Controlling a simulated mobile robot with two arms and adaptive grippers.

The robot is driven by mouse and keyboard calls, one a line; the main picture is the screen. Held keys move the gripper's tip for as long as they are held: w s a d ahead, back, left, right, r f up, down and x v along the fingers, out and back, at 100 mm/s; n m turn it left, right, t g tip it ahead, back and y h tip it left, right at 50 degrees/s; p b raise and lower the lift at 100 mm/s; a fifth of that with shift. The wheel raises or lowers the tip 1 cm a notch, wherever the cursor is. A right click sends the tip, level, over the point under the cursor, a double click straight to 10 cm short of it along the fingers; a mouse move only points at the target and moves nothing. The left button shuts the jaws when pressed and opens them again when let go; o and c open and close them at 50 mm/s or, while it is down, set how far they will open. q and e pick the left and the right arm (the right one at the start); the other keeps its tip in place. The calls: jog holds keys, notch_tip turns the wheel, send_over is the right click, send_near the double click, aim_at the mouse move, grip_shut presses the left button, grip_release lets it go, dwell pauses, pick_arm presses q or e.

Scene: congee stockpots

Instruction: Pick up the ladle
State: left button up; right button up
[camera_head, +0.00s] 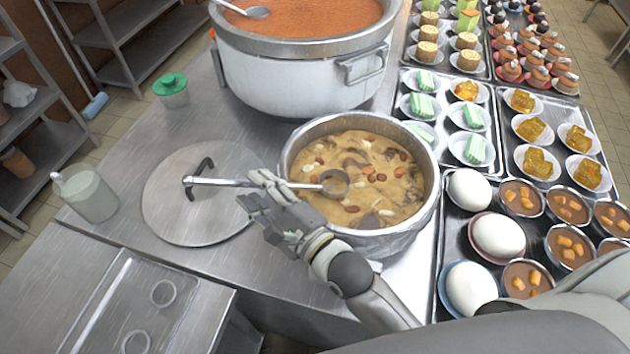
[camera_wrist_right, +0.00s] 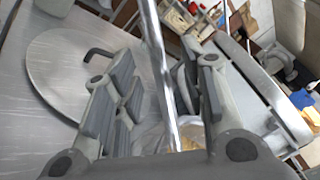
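A metal ladle (camera_head: 222,182) lies with its bowl in the congee of the smaller stockpot (camera_head: 432,186), its long handle reaching left across the rim and over a round lid. My right gripper (camera_head: 262,190) is at the handle, just left of the pot. In the right wrist view the handle (camera_wrist_right: 153,45) runs between the two fingers of the gripper (camera_wrist_right: 160,95). The fingers stand apart, with a gap beside the handle, so the gripper looks open around it. Part of the handle is hidden behind the fingers in the head view. My left gripper is not in view.
The round lid (camera_head: 180,215) with a dark handle lies left of the pot. A larger pot (camera_head: 310,75) of orange food stands behind. Trays of dishes (camera_head: 450,250) fill the right side. A white jug (camera_head: 90,195) and green-lidded container (camera_head: 172,91) stand at left.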

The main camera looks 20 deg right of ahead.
jog(key=shift+x, duration=1.1)
jog(key=shift+w, duration=0.3)
jog(key=shift+s, duration=0.1)
jog(key=shift+f, duration=0.1)
jog(key=c, duration=0.7)
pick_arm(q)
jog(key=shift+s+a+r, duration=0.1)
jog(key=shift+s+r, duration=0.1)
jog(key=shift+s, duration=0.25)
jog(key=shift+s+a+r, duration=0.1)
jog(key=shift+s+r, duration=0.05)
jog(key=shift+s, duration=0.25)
pick_arm(e)
grip_shut()
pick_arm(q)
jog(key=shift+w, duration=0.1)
